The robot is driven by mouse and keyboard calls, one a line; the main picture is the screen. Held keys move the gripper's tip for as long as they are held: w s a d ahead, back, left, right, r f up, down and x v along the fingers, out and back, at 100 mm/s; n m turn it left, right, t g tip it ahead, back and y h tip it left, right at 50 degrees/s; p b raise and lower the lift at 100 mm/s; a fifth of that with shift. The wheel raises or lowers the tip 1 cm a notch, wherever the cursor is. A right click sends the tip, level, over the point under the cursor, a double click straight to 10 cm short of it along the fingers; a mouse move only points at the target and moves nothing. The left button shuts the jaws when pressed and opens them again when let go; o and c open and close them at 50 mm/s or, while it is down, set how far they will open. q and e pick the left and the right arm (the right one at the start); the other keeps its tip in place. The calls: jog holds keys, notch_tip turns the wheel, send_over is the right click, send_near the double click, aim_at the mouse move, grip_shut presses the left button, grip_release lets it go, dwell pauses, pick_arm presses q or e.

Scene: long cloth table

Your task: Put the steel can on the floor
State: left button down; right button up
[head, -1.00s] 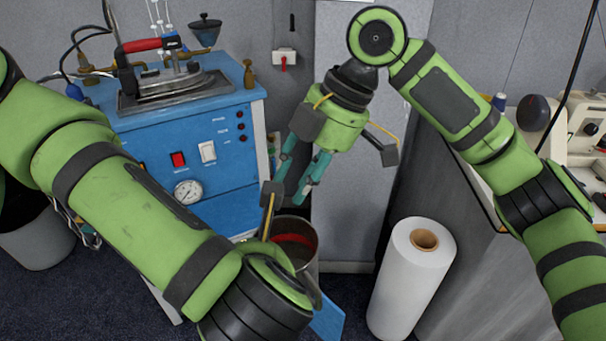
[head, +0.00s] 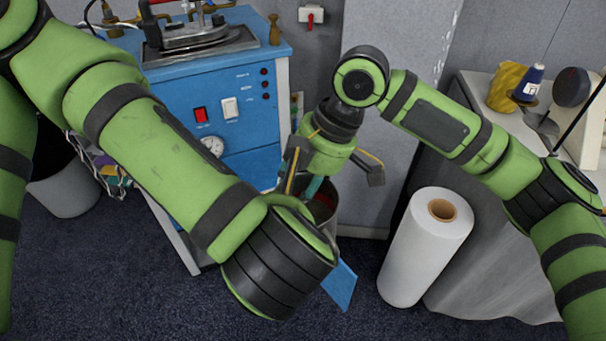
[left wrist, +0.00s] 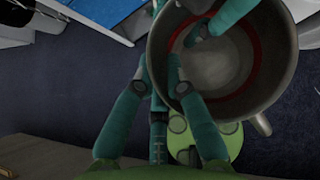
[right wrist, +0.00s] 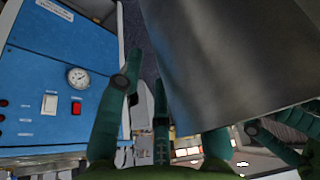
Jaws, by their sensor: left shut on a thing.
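The steel can (head: 328,222) is a grey metal pot with a red band inside, open at the top; its lower part is hidden behind my left arm in the head view. The left wrist view looks into the can (left wrist: 283,75), where my left gripper (left wrist: 158,75) is shut on its wall near the rim. My right gripper (head: 316,186) points down at the can's far rim. One right finger is inside the can and the other is outside beside the wall (right wrist: 230,60), apart from it. Whether the can touches the floor is hidden.
A blue machine (head: 235,105) with an iron on top stands behind. A white roll (head: 425,250) stands on the floor to the right, beside a cloth-covered table (head: 490,270). A blue flat piece (head: 340,285) is near the can. Dark carpet (head: 120,270) is clear at front left.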

jog(key=shift+f, duration=0.1)
grip_shut()
jog(key=shift+w, duration=0.1)
pick_arm(q)
jog(key=c, duration=1.2)
grip_release()
jog(key=shift+d, duration=0.1)
